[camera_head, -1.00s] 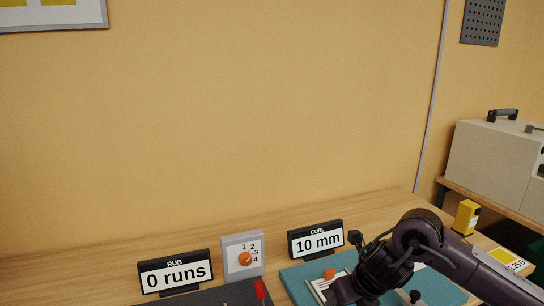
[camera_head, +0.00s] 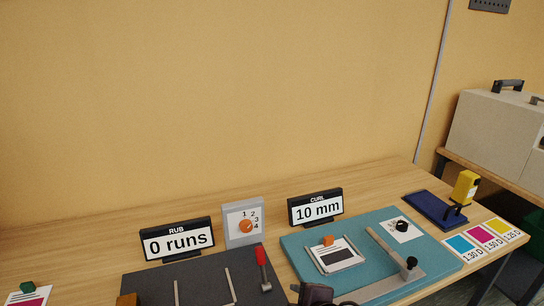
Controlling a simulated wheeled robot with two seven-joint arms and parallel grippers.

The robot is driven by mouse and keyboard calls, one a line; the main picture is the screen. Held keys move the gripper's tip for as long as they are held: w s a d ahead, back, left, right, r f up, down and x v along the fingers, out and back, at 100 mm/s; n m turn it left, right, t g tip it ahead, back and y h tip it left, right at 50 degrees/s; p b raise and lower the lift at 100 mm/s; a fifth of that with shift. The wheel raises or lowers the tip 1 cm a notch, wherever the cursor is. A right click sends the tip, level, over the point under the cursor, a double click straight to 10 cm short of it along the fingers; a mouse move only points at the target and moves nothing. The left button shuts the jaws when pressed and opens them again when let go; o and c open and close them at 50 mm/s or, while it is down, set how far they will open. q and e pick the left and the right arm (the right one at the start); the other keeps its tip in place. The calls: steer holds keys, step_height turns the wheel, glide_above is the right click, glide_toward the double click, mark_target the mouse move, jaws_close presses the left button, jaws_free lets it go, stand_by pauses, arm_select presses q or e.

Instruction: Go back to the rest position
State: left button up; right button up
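A dark purple part of my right arm, which looks like the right gripper's end (camera_head: 316,293), shows at the bottom edge in front of the teal mat. Its fingers cannot be made out, so I cannot tell whether it is open or shut. My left gripper is not in view. No held object is visible.
The teal mat (camera_head: 290,247) bears a card under a clamp with an orange block (camera_head: 328,240), and a grey bar with a black knob (camera_head: 411,262). A dark board (camera_head: 150,288) with a red-handled lever (camera_head: 262,262) lies left. Signs read "0 runs" (camera_head: 178,240) and "10 mm" (camera_head: 317,208).

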steer(key=s+d+f+m+g+h, duration=0.2)
steer(key=s+d+f+m+g, duration=0.15)
steer(key=s+d+m, duration=0.4)
steer(key=s+d+f+m+g+h, duration=0.2)
steer(key=s+d+f+m, duration=0.3)
steer(key=s+d+m, duration=0.25)
step_height(320, 180, down, 31)
steer(key=s+g, duration=0.1)
steer(key=s, duration=0.1)
steer(key=s+d+f+g, duration=0.1)
steer(key=s+d+f, duration=0.2)
steer(key=s+f, duration=1.3)
steer(key=s, duration=0.3)
steer(key=shift+s+f, duration=0.15)
steer(key=shift+f, duration=0.2)
steer(key=shift+d+g, duration=0.1)
steer(key=shift+g, duration=0.15)
